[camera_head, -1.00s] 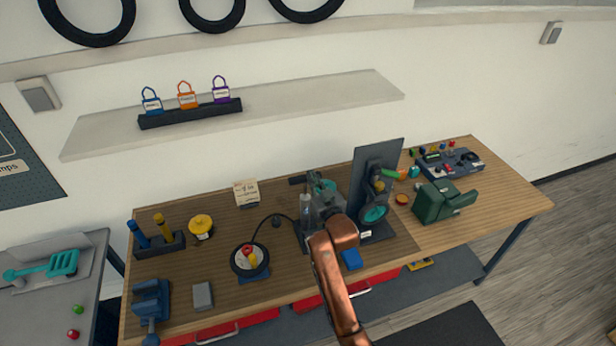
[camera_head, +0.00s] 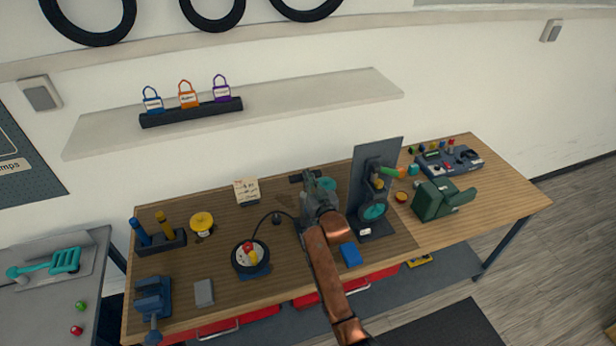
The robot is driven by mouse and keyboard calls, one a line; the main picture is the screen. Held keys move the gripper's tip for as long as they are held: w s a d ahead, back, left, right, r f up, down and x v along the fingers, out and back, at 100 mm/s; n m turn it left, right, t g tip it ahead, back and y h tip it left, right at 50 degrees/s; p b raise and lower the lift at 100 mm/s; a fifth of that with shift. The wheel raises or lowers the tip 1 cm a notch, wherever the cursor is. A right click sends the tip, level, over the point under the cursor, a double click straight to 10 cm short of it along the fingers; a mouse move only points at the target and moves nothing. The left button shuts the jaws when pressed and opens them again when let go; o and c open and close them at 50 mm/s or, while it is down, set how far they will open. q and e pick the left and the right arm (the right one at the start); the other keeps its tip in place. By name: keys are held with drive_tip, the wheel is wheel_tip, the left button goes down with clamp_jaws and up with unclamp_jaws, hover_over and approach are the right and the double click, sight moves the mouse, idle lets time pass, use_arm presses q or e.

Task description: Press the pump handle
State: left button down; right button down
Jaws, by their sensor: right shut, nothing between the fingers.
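My right arm comes in from the bottom, and its dark grey gripper (camera_head: 318,203) is shut and empty over the pump spot near the middle of the workbench. It hides most of the pump. A short dark bar (camera_head: 297,179), possibly the pump handle, and a teal part (camera_head: 327,184) show just behind the gripper. I cannot tell whether the gripper touches the handle. A black hose (camera_head: 268,221) runs from there to a small round wheel piece (camera_head: 250,257) with red and yellow parts. My left gripper is not in view.
A dark upright panel (camera_head: 367,170) with a teal wheel stands close right of the gripper. A blue block (camera_head: 350,254) lies in front. A green machine (camera_head: 436,201) is farther right, a note card (camera_head: 246,191) at back left. The bench's front left holds a blue vise (camera_head: 153,300).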

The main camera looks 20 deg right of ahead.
wheel_tip(320, 180, down, 8)
drive_tip(key=b, duration=0.3)
drive_tip(key=shift+f, duration=0.2)
drive_tip(key=shift+s, duration=0.1)
drive_tip(key=s+r+p, duration=0.2)
drive_tip(key=s+r, duration=0.3)
drive_tip(key=s, duration=0.5)
drive_tip(key=shift+s+d+r, duration=0.15)
drive_tip(key=shift+s+d, duration=0.05)
drive_tip(key=shift+s, duration=0.15)
idle(0.8)
